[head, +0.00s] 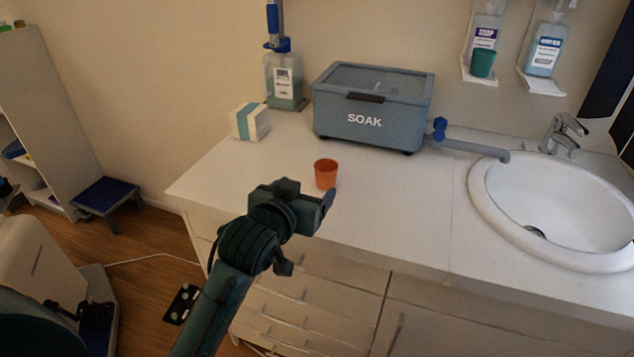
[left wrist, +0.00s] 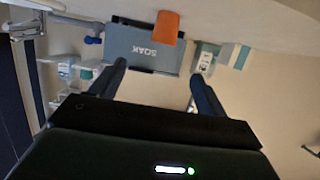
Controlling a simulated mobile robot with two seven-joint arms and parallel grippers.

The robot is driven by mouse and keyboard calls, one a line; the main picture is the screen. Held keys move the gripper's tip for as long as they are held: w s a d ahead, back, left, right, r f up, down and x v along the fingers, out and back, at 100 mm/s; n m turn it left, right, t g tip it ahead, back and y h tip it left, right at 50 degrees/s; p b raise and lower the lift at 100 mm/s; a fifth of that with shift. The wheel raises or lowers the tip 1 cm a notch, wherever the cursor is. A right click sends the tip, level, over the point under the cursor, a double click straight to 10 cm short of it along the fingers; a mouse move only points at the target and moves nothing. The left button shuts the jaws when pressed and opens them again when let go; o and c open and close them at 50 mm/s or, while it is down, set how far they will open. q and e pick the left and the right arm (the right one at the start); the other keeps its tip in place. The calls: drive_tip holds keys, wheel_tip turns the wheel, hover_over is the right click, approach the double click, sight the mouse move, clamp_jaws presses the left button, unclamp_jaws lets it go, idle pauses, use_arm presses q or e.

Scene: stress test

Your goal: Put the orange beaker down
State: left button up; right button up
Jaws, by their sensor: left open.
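The orange beaker (head: 325,174) stands upright on the white countertop (head: 400,205), in front of the grey SOAK box. My left gripper (head: 320,196) is open and empty, just on the near side of the beaker in the head view. In the left wrist view the scene is upside down; the beaker (left wrist: 167,27) shows beyond the two spread fingers (left wrist: 157,72), apart from them. Its base is on the counter. My right gripper is in neither view.
The SOAK box (head: 368,112) stands behind the beaker, with a white and teal carton (head: 249,122) and a pump bottle (head: 284,84) to its left. A sink (head: 560,205) is at the right. The counter right of the beaker is clear.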

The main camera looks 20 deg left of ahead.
use_arm(q)
approach(330, 162)
drive_tip(key=shift+x, duration=2.6)
drive_tip(key=shift+f, duration=0.15)
drive_tip(key=shift+s, duration=0.1)
drive_tip(key=c, duration=1)
drive_tip(key=shift+c, duration=0.7)
